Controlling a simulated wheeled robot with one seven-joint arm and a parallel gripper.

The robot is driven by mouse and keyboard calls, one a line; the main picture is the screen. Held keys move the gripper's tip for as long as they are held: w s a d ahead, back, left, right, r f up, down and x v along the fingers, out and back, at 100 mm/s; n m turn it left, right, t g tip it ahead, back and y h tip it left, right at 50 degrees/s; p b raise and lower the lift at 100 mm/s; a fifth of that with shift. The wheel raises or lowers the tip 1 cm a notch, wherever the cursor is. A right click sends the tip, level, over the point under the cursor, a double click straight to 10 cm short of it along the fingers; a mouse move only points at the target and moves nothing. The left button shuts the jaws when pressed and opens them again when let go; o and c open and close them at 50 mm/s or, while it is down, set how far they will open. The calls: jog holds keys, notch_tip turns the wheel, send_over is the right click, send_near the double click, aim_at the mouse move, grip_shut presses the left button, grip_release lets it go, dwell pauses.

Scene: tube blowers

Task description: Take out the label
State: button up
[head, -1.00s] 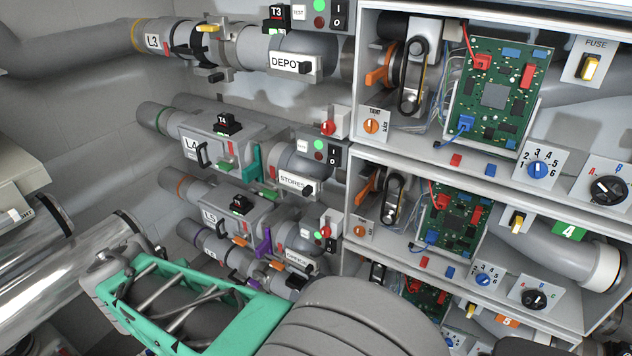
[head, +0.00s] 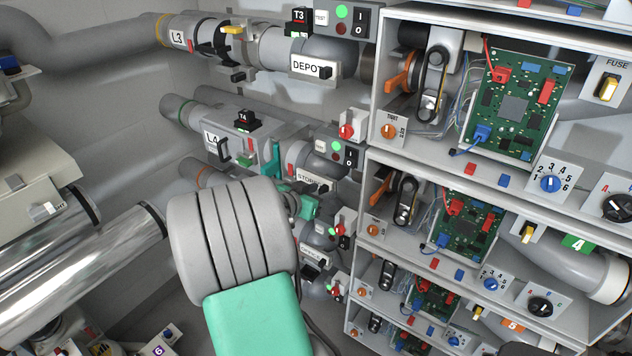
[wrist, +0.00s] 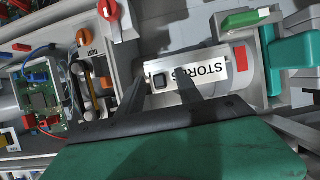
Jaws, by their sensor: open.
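A white label reading STORES (wrist: 205,70) sits in its holder on a grey tube, upside down in the wrist view. A small black knob (wrist: 159,81) is at its left end. My gripper (wrist: 164,82) is open, with its two dark fingers reaching toward the knob, one on each side. I cannot tell whether the fingers touch anything. In the head view the STORES label (head: 311,179) shows only partly beside my arm, and my fingers are hard to make out there. A DEPOT label (head: 307,67) with a black knob is on the tube above.
A shelf cabinet (head: 374,150) with circuit boards, dials and belts stands right of the tubes. A red-knobbed switch (head: 347,131) and a start-stop box (head: 351,156) are close to the STORES label. A green lever (wrist: 292,52) is right of the label in the wrist view.

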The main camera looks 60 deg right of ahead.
grip_shut()
dwell(0.3)
jog(key=shift+r, duration=0.1)
dwell(0.4)
